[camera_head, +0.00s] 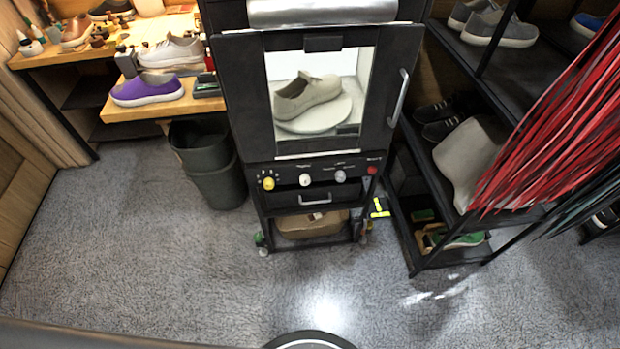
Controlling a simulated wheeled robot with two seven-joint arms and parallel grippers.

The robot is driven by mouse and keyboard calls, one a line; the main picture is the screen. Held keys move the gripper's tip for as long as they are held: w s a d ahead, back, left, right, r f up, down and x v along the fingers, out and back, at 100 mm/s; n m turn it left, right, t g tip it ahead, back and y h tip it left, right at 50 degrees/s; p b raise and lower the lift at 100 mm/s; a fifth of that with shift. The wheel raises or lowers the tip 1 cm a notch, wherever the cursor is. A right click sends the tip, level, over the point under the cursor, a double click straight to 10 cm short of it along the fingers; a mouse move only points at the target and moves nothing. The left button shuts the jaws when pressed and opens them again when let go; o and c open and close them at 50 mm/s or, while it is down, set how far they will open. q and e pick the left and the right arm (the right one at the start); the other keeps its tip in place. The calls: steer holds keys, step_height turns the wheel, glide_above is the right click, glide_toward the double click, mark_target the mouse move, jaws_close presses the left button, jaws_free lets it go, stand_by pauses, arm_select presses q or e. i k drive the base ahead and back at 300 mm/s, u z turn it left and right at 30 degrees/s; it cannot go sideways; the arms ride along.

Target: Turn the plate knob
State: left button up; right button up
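A black cleaning cabinet (240,105) stands in the middle of the view with its windowed door shut. Behind the glass, a beige sneaker (307,95) sits on a round white plate (318,117). A control panel below the door carries a yellow knob (268,183), a white knob (305,180), a grey knob (340,176) and a red button (372,170). The labels are too small to read, so I cannot tell which knob is the plate knob. Neither of my grippers shows in this view.
A wooden workbench (150,108) with sneakers stands at the left, with dark bins (205,160) beside the cabinet. A black shoe rack (425,180) and red hanging strands (560,125) are at the right. The grey floor (170,265) in front is clear.

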mark_target(304, 180)
steer(key=k, duration=1.2)
steer(key=z, duration=0.7)
steer(key=i, duration=0.85)
steer(key=z, duration=0.2)
